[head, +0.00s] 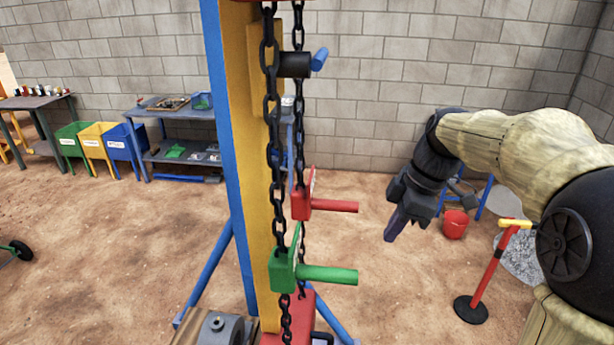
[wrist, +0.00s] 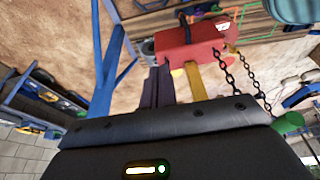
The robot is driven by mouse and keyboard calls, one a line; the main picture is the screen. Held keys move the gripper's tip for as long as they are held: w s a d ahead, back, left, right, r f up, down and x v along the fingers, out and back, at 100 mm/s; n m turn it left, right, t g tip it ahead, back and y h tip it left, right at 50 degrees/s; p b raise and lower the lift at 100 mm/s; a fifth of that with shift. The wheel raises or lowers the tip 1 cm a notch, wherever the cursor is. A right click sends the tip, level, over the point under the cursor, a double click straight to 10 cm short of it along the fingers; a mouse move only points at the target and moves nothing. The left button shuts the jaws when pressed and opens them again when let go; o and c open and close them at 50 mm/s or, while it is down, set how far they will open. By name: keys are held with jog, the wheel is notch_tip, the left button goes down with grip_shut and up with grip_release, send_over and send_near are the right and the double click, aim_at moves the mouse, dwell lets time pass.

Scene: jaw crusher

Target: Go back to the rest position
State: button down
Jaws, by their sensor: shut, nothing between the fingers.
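My gripper (head: 394,226) hangs at the end of my arm, right of the chain post in the head view, pointing down and a little left. Its fingers are together with nothing between them. The wrist view shows the dark fingers (wrist: 157,86) in front of a red block (wrist: 192,47). In the head view, a red handle (head: 333,206) and a green handle (head: 327,274) stick out to the right on the chains (head: 278,150). My gripper is apart from both. The green handle's end also shows in the wrist view (wrist: 288,122).
A blue and yellow post (head: 239,150) stands mid-view. A red stand post (head: 490,270) with a black base and a red bucket (head: 454,224) are at the right. Benches and coloured bins (head: 122,142) stand along the left back wall. Sandy floor between is clear.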

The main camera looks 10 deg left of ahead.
jog(key=shift+f, duration=0.1)
dwell(0.5)
jog(key=s+d+f+m+t+h, duration=0.1)
jog(key=s+d+f+m, duration=0.1)
jog(key=s+f+m, duration=0.4)
jog(key=s+d+f+m+t+h, duration=0.1)
jog(key=s+d+f+m+h, duration=0.1)
jog(key=s+f+m, duration=0.4)
notch_tip(320, 180, down, 6)
jog(key=m, duration=0.5)
jog(key=shift+d+r+m+b, duration=0.15)
jog(key=shift+d+m+b, duration=0.15)
jog(key=shift+d, duration=0.1)
dwell(0.5)
